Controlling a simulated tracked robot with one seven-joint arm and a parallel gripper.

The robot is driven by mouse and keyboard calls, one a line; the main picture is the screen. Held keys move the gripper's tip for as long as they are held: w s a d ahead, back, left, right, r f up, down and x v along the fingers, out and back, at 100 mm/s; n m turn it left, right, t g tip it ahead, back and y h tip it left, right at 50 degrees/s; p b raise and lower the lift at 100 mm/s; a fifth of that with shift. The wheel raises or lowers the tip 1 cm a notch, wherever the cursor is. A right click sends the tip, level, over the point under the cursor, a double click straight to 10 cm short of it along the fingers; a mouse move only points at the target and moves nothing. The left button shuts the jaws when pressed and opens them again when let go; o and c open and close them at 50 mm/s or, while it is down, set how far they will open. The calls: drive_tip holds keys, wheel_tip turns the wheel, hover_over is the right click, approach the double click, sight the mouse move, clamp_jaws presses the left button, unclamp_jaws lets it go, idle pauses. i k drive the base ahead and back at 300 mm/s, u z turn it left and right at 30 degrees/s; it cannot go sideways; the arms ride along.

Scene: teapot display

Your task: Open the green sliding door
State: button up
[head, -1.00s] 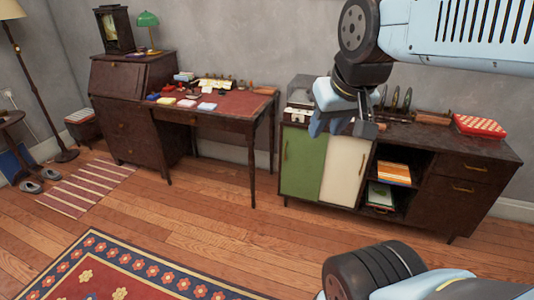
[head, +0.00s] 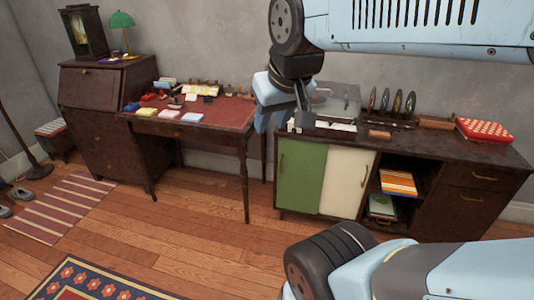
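The green sliding door (head: 300,175) covers the left end of the low dark cabinet (head: 447,157). It has a vertical brass handle near its left edge. A cream door (head: 345,182) stands right beside it, with its own handle near the right edge. To the right of the cream door is an open shelf bay. My gripper (head: 278,120) hangs in front of the cabinet's left top corner, above the green door in the picture. Its fingers point down and look apart, with nothing seen between them. How far it is from the door is hard to judge.
A dark desk (head: 215,114) with a red top stands left of the cabinet. The cabinet top bears a record player (head: 335,103), several upright discs and a red patterned box (head: 484,130). Bare wooden floor lies in front; a patterned rug (head: 95,285) is at the lower left.

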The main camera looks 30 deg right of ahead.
sight(301, 165)
drive_tip(key=z, duration=0.2)
drive_tip(key=i, duration=0.85)
drive_tip(key=z, duration=0.6)
